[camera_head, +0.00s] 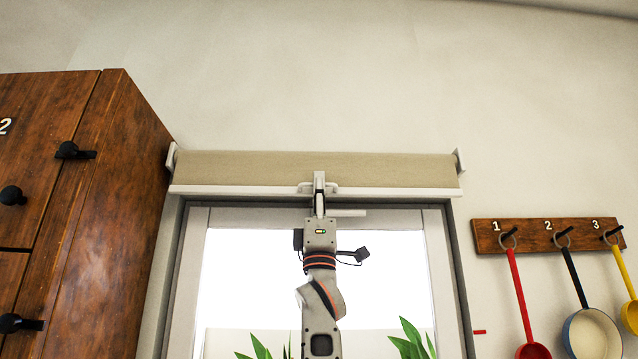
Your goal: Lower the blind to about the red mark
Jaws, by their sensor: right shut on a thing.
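The beige roller blind (240,170) is rolled up high above the window, with a white bottom bar (235,190) along its lower edge. The red mark (479,332) is a short dash on the wall right of the window frame, well below the bar. My right gripper (319,185) reaches up in front of the window and is shut on the small white handle at the middle of the bar. The gripper partly hides the handle. My left gripper is not in view.
A brown wooden cabinet (120,200) with black knobs stands close on the left. Green plants (408,340) show low in the window.

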